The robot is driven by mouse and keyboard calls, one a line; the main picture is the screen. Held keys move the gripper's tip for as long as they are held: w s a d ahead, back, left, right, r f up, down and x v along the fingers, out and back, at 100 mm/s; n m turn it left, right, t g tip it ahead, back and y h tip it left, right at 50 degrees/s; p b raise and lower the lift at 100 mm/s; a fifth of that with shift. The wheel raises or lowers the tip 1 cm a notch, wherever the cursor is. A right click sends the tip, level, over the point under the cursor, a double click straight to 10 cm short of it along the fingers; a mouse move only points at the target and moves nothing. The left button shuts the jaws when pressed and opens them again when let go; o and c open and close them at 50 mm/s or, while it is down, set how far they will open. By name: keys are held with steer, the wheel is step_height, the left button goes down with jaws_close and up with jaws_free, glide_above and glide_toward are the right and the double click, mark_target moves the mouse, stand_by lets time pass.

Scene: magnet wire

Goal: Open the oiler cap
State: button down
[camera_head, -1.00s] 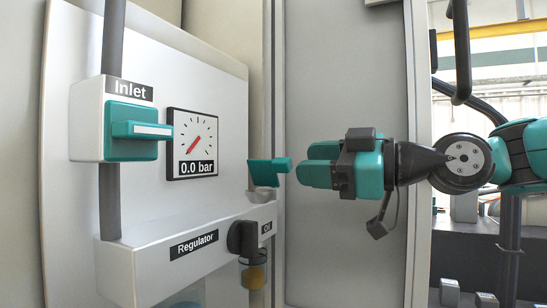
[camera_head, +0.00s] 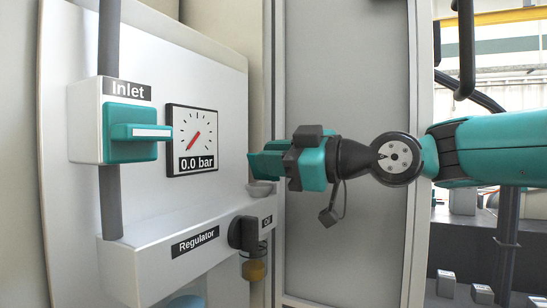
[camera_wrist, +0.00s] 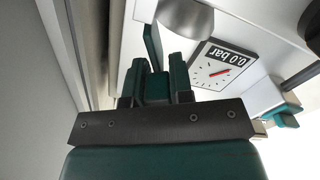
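The oiler cap is a small teal flap (camera_wrist: 152,45). In the wrist view it shows nearly edge-on beside the grey oiler cup (camera_wrist: 185,20). The cup also shows in the head view (camera_head: 262,188), above the "Oil" label, with teal just above it. My gripper (camera_head: 258,163) reaches in from the right at the cap's height and hides most of it there. In the wrist view the two fingers of my gripper (camera_wrist: 157,68) stand apart, with the near end of the cap at the gap between their tips. I cannot tell whether they touch it.
A gauge (camera_head: 191,140) reading 0.0 bar, a teal inlet valve handle (camera_head: 138,131) and a dark regulator knob (camera_head: 243,233) are left of my gripper. A grey cabinet panel (camera_head: 345,80) stands behind my arm. The space right of the cup is open.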

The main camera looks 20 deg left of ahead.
steer(key=shift+w+r+m+p, duration=0.25)
steer(key=shift+w+m+p, duration=0.1)
steer(key=shift+m+p, duration=0.4)
steer(key=shift+w+m, duration=0.25)
steer(key=shift+m, duration=0.6)
steer(key=c, duration=1)
jaws_free()
steer(key=s+d+b, duration=0.1)
steer(key=d+b, duration=0.2)
steer(key=d, duration=1.4)
steer(key=shift+s+d, duration=0.2)
